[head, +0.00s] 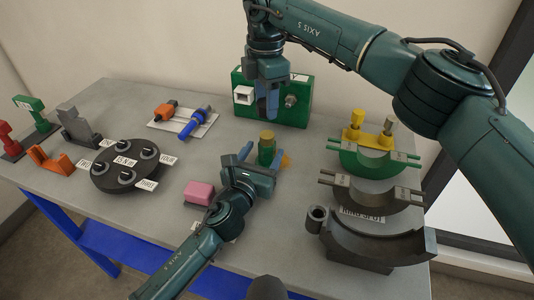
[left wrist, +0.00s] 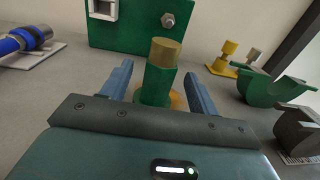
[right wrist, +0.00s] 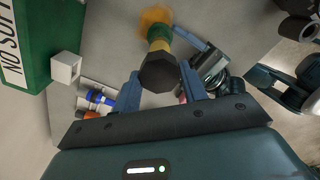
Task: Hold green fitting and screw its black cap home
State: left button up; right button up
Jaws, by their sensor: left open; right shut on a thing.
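The green fitting (head: 266,154) stands upright on the table with a brass-coloured top. In the left wrist view the fitting (left wrist: 157,86) is between the two fingers of my left gripper (left wrist: 160,68), with gaps either side. My left gripper (head: 265,157) is open around it. My right gripper (head: 267,115) is above and behind the fitting, in front of the green box. In the right wrist view the black cap (right wrist: 160,73), dark and six-sided, is between the fingers of my right gripper (right wrist: 163,70), which is shut on it. The cap is hidden in the head view.
A green box (head: 300,112) stands at the back. An orange piece (head: 285,160) is beside the fitting. A pink block (head: 199,192) lies left of my left gripper. Curved saddles (head: 374,160) fill the right side. A round black turntable (head: 125,179) is at the left.

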pick_arm(q)
jog(key=shift+x, duration=1.3)
grip_shut()
